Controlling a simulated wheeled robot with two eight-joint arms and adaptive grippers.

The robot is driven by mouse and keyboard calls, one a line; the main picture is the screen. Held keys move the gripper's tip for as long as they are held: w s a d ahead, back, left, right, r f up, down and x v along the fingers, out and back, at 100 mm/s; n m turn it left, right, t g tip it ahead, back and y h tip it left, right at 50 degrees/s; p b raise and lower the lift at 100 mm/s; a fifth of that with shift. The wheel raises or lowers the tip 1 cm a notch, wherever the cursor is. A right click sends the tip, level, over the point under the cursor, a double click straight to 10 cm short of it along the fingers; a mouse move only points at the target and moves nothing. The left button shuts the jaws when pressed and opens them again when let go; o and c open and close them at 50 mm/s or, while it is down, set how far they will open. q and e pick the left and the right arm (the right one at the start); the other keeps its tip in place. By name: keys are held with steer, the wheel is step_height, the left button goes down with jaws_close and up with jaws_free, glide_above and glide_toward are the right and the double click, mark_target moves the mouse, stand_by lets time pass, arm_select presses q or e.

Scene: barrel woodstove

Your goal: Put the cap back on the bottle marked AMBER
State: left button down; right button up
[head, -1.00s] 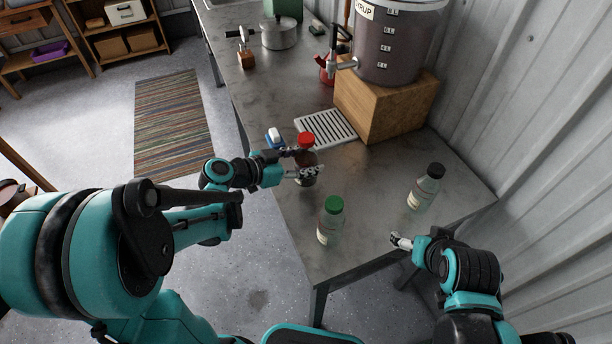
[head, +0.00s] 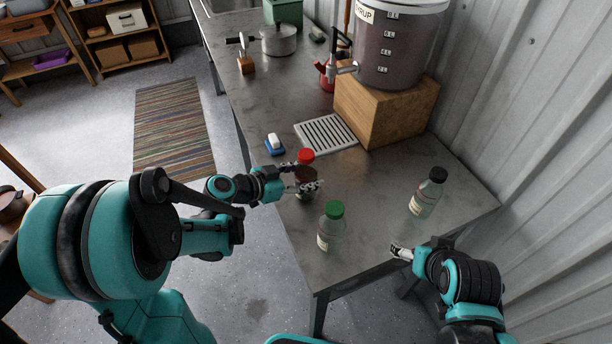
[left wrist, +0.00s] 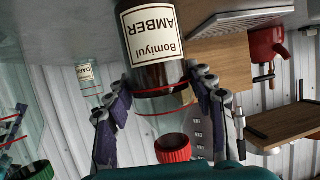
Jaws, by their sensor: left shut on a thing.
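The AMBER bottle (left wrist: 150,75) has dark contents and a white label, and appears upside down in the left wrist view. A red cap (left wrist: 173,148) is at its neck end; in the head view the red cap (head: 306,156) is atop the dark bottle (head: 305,174). I cannot tell how firmly it is seated. My left gripper (head: 307,187) is shut around the bottle, its fingers on both sides in the wrist view (left wrist: 160,92). Whether the base touches the table is hidden. My right gripper (head: 402,252) is at the table's front edge, away from the bottles; its jaw state is unclear.
A green-capped bottle (head: 331,232) and a black-capped bottle (head: 426,198) stand on the metal table (head: 365,190). Behind are a blue-and-white sponge or brush (head: 274,145), a drip tray (head: 326,133), and a syrup tank (head: 398,50) on a wooden block (head: 385,112).

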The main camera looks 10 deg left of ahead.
arm_select(q)
steer(key=shift+f, duration=0.2)
steer(key=c, duration=0.6)
jaws_free()
steer(key=shift+r, duration=0.1)
steer(key=shift+r, duration=0.25)
steer(key=p+v, duration=0.3)
steer(key=v, duration=0.9)
steer(key=shift+f, duration=0.1)
